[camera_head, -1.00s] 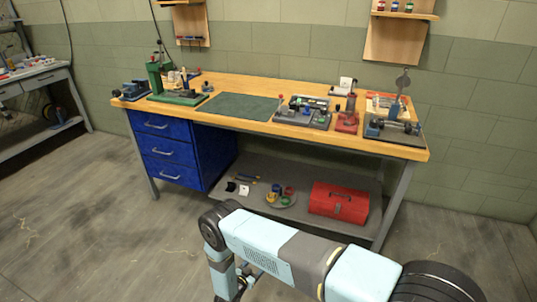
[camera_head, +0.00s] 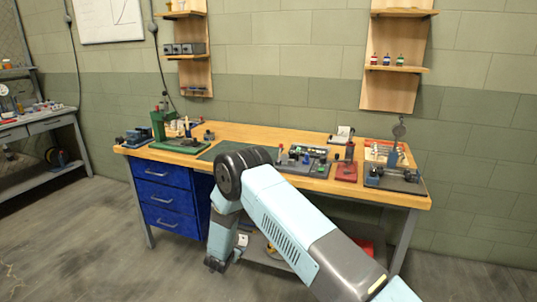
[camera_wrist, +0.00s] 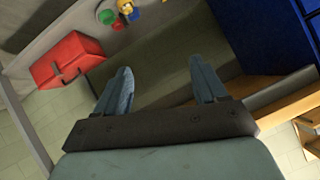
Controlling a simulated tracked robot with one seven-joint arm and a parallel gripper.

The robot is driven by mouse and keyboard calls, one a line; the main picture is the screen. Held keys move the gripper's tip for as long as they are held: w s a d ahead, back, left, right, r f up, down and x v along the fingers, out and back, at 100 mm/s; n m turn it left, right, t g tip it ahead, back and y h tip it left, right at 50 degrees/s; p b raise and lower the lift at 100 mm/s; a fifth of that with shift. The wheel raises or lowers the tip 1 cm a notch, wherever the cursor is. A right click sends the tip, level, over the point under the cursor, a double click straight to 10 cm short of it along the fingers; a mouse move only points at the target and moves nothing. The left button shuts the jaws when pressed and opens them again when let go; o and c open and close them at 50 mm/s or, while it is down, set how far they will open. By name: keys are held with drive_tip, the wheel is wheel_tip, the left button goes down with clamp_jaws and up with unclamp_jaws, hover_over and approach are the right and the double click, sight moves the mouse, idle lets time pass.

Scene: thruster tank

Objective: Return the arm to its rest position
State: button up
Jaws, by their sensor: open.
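Blue drawers (camera_head: 165,196) stand under the bench's left end. A red toolbox (camera_wrist: 68,60) and small coloured items lie on the lower shelf. A green press (camera_head: 160,124), small fixtures and a red stand (camera_head: 347,171) sit on the benchtop. Floor at the left is clear.

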drive_tip(key=w+d+r+n+g+y, duration=0.1)
drive_tip(key=w+d+r+y, duration=0.1)
drive_tip(key=r, duration=1.1)
drive_tip(key=w+d+r+n+y, duration=0.1)
drive_tip(key=w+d+r+y, duration=0.1)
drive_tip(key=r, duration=1.1)
drive_tip(key=s+d+r+n+g+y, duration=0.1)
drive_tip(key=s+d+r, duration=0.4)
drive_tip(key=r, duration=0.5)
drive_tip(key=s+d+r+n, duration=0.1)
drive_tip(key=s+d+r, duration=0.2)
drive_tip(key=d+r, duration=0.5)
drive_tip(key=s+d+r+n+g, duration=0.1)
drive_tip(key=s+d+r, duration=0.45)
drive_tip(key=s, duration=0.35)
drive_tip(key=s+d+r+n+g, duration=0.1)
drive_tip(key=s+d+r, duration=0.4)
drive_tip(key=s+r, duration=0.25)
drive_tip(key=s+d+h, duration=0.1)
drive_tip(key=s+d, duration=0.4)
drive_tip(key=s, duration=0.6)
drive_tip(key=s+d+g+h, duration=0.1)
drive_tip(key=s+d, duration=0.4)
drive_tip(key=s, duration=0.7)
drive_tip(key=shift+s+d+f+n+g+h, duration=0.3)
drive_tip(key=shift+d+n+h, duration=0.1)
drive_tip(key=shift+h, duration=0.1)
